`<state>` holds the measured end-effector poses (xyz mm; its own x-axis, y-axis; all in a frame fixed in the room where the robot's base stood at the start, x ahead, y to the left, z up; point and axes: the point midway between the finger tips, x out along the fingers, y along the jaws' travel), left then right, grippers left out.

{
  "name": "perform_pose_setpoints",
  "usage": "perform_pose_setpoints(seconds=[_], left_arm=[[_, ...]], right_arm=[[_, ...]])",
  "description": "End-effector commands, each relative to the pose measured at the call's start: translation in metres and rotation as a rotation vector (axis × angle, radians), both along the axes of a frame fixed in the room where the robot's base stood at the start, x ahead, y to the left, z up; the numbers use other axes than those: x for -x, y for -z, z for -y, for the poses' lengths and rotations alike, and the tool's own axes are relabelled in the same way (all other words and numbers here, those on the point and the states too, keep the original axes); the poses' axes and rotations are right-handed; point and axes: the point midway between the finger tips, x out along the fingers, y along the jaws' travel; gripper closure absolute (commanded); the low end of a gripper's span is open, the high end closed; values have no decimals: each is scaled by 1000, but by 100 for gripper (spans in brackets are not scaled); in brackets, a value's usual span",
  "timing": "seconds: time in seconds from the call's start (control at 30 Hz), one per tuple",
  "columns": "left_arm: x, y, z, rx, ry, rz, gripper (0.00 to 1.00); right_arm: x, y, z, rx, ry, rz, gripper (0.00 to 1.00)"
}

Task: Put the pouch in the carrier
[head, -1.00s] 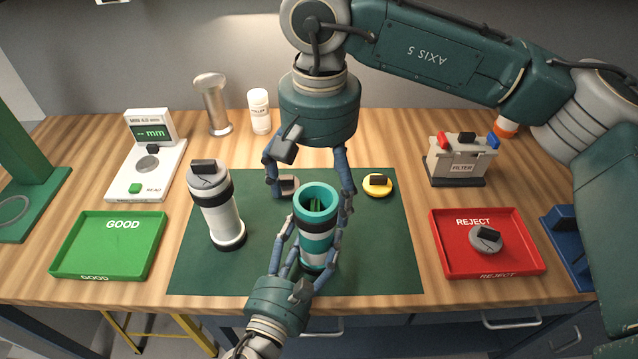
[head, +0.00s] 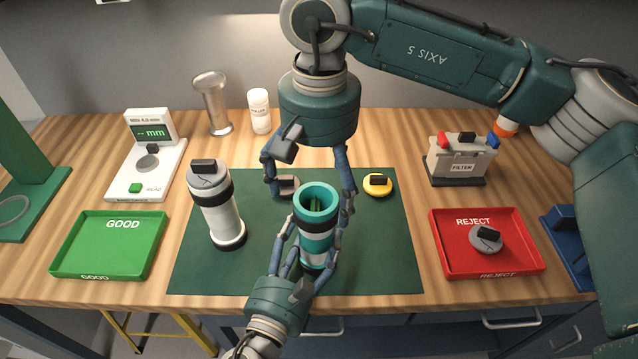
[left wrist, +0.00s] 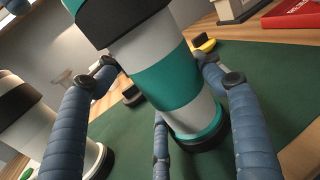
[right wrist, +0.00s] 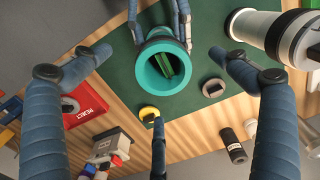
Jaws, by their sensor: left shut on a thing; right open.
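The carrier (head: 318,225), a teal and white tube with a dark band, stands near upright on the green mat with its mouth open. Green material, seemingly the pouch (right wrist: 168,66), lies inside the tube, below the rim; its lower part is hidden. My left gripper (head: 312,247) is shut around the carrier's lower body; its fingers also flank the tube in the left wrist view (left wrist: 165,85). My right gripper (head: 311,198) is over the mouth, with its fingers spread wide and holding nothing.
A white capped tube (head: 217,212) stands left on the mat (head: 385,260). A grey cap (head: 289,186) and a yellow cap (head: 377,185) lie behind the carrier. A green tray (head: 105,250) is left; a red tray (head: 445,262) with a grey cap is right.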

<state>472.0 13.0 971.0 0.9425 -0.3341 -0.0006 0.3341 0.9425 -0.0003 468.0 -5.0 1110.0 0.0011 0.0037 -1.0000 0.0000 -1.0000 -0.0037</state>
Motion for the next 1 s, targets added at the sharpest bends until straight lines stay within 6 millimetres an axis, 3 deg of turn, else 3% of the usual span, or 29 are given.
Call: perform_pose_setpoints(seconds=[0.37,0.8,1.0], left_arm=[[0,-1,0,1,0,2,65],[0,-1,0,1,0,2,65],[0,-1,0,1,0,2,65]], right_arm=[[0,-6,0,0,0,2,0],[-1,-91,0,-1,1,3,0],[-1,-115,0,-1,0,0,0]])
